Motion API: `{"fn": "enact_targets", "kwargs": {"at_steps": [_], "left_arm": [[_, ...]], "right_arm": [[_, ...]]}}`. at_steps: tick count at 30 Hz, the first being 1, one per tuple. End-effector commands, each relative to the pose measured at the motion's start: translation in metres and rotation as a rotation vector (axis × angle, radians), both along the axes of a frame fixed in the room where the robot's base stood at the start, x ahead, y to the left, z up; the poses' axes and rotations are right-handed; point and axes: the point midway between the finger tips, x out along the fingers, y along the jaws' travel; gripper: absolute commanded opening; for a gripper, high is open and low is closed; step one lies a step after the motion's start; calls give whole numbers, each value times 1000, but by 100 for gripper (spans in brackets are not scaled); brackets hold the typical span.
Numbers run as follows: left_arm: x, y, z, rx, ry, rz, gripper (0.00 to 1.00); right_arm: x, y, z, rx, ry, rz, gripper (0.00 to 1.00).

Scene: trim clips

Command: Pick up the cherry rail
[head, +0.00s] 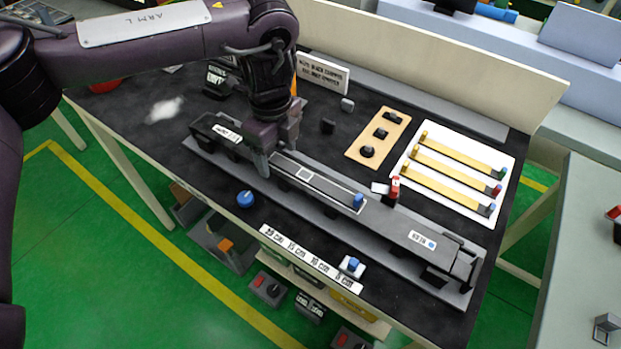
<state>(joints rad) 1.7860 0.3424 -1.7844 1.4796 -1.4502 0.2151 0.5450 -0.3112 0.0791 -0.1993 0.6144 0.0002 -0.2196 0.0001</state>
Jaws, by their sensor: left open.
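Three yellow rails lie side by side on a white board at the right of the table. The middle rail (452,170) has a red end block (496,190) and best fits the name cherry rail. The rail behind it has a green end block (502,172); the front one has a blue end block (490,209). My left gripper (279,158) points down over the long grey fixture (330,192), well left of the rails. It is open with nothing seen between its fingers. Whether it touches the fixture is unclear. My right gripper is not in view.
A wooden plate with black knobs (378,136) lies left of the white board (482,148). A red-topped post (394,187) stands between board and fixture. A blue knob (245,199) and a length-label strip (310,258) sit in front. A cream wall (430,50) backs the table.

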Motion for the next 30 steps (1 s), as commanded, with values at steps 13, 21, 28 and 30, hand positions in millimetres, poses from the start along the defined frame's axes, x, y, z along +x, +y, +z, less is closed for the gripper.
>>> {"fn": "enact_targets", "kwargs": {"at_steps": [13,21,28,30], "left_arm": [[0,0,-14,0,-1,-1,65],[-1,0,-17,0,0,-1,65],[-1,0,-18,0,0,-1,55],[-1,0,-18,0,0,-1,46]], "right_arm": [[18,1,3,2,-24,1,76],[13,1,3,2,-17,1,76],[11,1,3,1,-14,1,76],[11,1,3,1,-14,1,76]]}}
